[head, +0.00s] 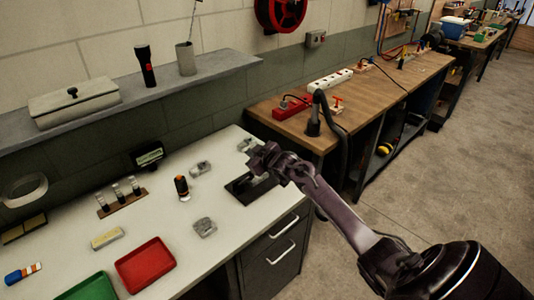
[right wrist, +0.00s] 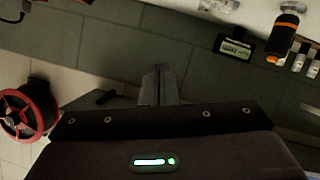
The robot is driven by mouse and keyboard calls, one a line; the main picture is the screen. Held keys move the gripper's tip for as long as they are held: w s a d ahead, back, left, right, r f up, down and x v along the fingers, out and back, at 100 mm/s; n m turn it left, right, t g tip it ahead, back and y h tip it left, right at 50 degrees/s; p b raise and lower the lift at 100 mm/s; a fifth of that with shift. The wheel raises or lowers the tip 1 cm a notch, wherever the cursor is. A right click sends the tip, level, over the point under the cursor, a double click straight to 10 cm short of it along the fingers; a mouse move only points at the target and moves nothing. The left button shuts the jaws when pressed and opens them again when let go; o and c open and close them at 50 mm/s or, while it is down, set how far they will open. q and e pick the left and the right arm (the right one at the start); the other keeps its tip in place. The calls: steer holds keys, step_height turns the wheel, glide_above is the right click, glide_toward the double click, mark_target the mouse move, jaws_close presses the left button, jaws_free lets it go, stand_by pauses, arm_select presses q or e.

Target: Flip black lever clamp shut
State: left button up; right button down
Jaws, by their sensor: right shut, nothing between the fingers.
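A black base plate (head: 237,193), which looks like part of the black lever clamp, lies near the right edge of the white table. Its upper part is hidden behind my right gripper (head: 257,160), so I cannot tell whether the lever is up or down. My right gripper is over the plate's far side, and the frame does not show whether it touches the clamp. In the right wrist view its fingers (right wrist: 158,84) are together with nothing between them. A short black bar (right wrist: 105,97) shows left of them; it may be the lever. My left gripper is out of view.
Grey metal pieces (head: 204,227) lie on the white table (head: 160,215) near the plate. A wooden bench (head: 380,85) is beyond.

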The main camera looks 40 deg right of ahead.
steer(key=d+b+v, duration=0.1)
steer(key=v, duration=0.7)
steer(key=shift+d, duration=0.25)
